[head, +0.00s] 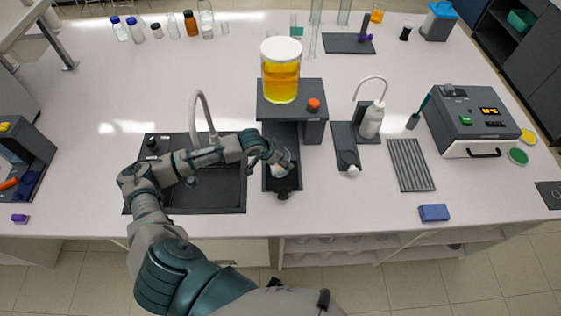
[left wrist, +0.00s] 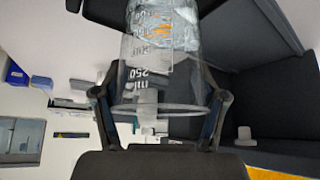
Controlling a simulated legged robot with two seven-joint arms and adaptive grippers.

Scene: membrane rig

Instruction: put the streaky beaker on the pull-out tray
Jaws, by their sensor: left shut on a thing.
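The streaky beaker (head: 283,169) is a clear glass with whitish streaks. In the left wrist view it (left wrist: 160,45) shows scale marks, a 250 ml print and an orange patch. My left gripper (head: 277,160) is shut on it, with one finger on each side in the left wrist view (left wrist: 160,105). The dark pull-out tray (head: 269,185) sticks out from the rig towards the front, and the beaker is over its front part. I cannot tell whether the beaker's base touches the tray. My right gripper is not in view.
The rig's dark housing (head: 313,131) stands behind the tray, with a jar of yellow liquid (head: 281,80) and an orange knob (head: 313,104) on top. A sink (head: 225,197) lies left under my arm. A wash bottle (head: 372,120) stands right. The front-right bench top is mostly clear.

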